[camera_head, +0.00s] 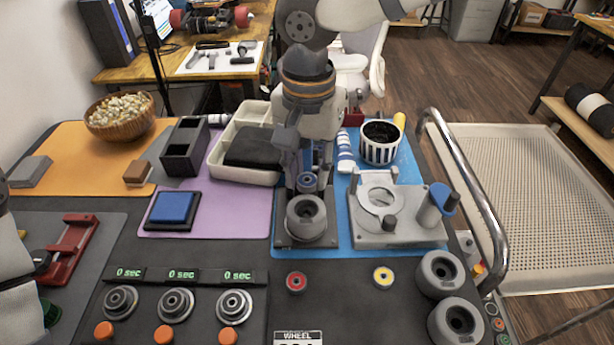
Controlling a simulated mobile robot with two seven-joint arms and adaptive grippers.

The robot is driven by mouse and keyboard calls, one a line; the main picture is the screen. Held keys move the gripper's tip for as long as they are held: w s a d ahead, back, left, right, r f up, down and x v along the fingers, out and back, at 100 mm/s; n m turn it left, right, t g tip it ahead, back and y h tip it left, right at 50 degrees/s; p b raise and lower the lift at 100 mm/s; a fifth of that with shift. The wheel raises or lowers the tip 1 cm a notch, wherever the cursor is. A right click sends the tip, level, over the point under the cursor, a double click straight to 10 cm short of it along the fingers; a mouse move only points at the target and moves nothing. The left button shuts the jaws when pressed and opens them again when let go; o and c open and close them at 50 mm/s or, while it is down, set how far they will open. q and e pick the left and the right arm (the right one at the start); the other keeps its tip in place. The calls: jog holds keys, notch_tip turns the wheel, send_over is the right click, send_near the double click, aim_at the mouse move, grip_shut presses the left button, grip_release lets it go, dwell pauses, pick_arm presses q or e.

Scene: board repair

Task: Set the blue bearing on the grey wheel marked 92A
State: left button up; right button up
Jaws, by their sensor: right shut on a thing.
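My right gripper (308,178) reaches down from the top middle. It is shut on a blue bearing (307,182). The bearing shows between the fingers, just above and behind the top of a grey wheel (306,228). I cannot tell whether the bearing touches the wheel. This wheel lies flat on a dark plate on the blue mat, its centre hole facing up. Two more grey wheels stand at the front right, one behind (425,284) and one nearer (437,330). No 92A marking is readable on any wheel. My left gripper is out of view.
A red bearing (296,283) and a yellow bearing (383,277) lie on the dark tabletop in front. A grey fixture (385,240) stands right of the plate. A white tray (217,160) and a striped cup (380,153) stand behind. A metal rail (468,190) bounds the right side.

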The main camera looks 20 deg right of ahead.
aim_at(307, 179)
notch_tip(307, 179, down, 3)
jog(key=shift+s+a+f+b, duration=0.1)
jog(key=shift+f+b, duration=0.05)
jog(key=shift+b, duration=0.35)
jog(key=shift+f, duration=0.55)
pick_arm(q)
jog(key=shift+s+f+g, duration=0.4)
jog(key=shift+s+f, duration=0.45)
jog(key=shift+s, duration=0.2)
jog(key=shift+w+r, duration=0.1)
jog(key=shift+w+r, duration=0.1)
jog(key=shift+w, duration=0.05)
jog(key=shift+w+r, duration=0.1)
pick_arm(e)
jog(key=shift+f, duration=0.2)
jog(key=shift+f, duration=0.3)
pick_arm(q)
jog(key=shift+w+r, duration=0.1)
pick_arm(e)
jog(key=shift+f, duration=0.25)
